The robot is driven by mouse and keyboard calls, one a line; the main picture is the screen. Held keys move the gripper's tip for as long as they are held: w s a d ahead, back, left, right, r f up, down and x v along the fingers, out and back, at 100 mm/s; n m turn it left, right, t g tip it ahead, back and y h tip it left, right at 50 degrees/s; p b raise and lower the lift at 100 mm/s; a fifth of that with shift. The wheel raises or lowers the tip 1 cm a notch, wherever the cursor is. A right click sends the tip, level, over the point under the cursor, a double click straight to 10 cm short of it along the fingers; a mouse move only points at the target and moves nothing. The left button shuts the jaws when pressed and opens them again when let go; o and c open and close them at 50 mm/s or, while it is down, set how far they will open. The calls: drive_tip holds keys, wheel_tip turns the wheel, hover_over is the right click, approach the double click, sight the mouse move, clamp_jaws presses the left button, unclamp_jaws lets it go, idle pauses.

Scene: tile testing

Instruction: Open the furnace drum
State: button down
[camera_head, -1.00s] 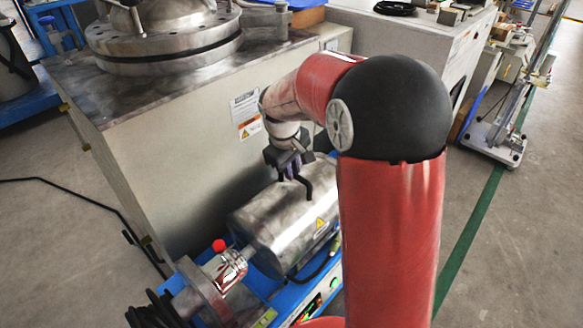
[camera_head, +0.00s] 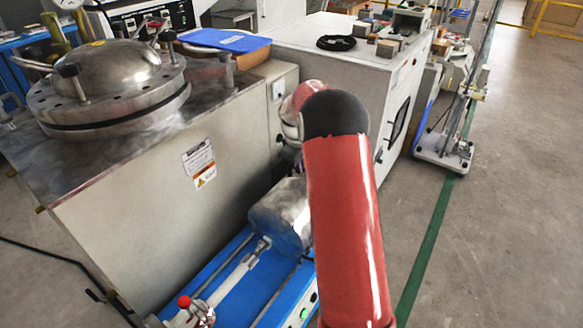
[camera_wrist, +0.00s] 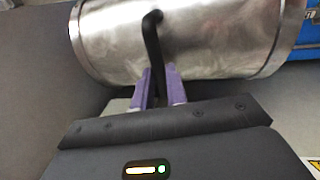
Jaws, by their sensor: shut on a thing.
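The furnace drum (camera_head: 281,214) is a shiny metal cylinder on the blue base (camera_head: 229,262), partly hidden by my red arm. In the wrist view the drum (camera_wrist: 105,42) lies across the top of the picture. A bent black handle (camera_wrist: 151,38) stands out from its side. My gripper (camera_wrist: 157,75) has its purple fingers on either side of the handle's lower part and is shut on it. In the head view my gripper is hidden behind the arm. A pale rod (camera_head: 237,274) lies bare between the drum and the red-knobbed fitting (camera_head: 184,302).
A large grey cabinet (camera_head: 130,215) with a domed metal lid (camera_head: 107,75) stands to the left, close beside the blue base. A white cabinet (camera_head: 345,75) stands behind. Open floor (camera_head: 490,240) lies on the right, with a green line (camera_head: 433,235).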

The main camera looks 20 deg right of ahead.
drive_tip(key=shift+w+d, duration=0.65)
drive_tip(key=shift+d, duration=0.35)
drive_tip(key=c, duration=1.4)
unclamp_jaws()
drive_tip(key=r, duration=0.4)
drive_tip(key=a+r, duration=0.1)
drive_tip(key=r, duration=0.2)
drive_tip(key=shift+s+a, duration=0.1)
drive_tip(key=shift+s, duration=0.25)
drive_tip(key=shift+r, duration=0.35)
